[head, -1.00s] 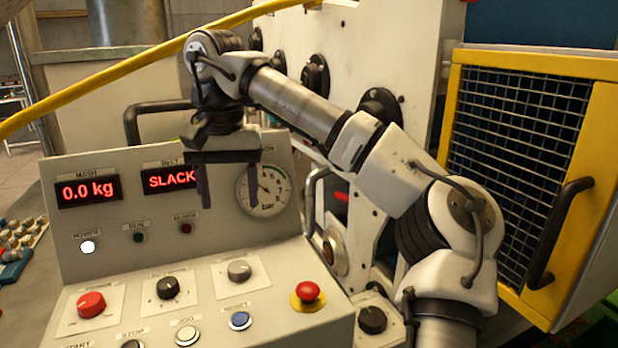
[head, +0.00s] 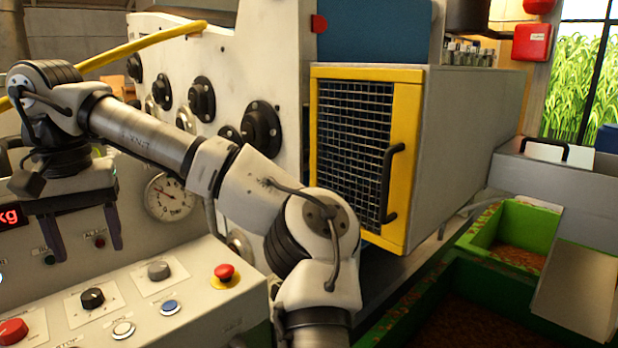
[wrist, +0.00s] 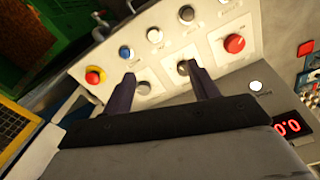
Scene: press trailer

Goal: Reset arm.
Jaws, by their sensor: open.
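My gripper (head: 88,240) hangs at the left of the head view, in front of the control panel's upright face. Its two dark fingers point down, spread apart with nothing between them. My arm stretches from the lower middle up to the left and bends down at the wrist. In the wrist view my gripper (wrist: 164,88) is open and empty above the sloping control panel (wrist: 218,38), with knobs and buttons beyond the fingertips. I cannot tell the exact gap to the panel.
The sloping panel carries a red emergency button (head: 224,272), a black knob (head: 92,298) and a blue button (head: 170,307). A yellow-framed mesh guard door (head: 405,150) with a black handle stands right of my arm. Green bins (head: 515,225) hold brown material at right.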

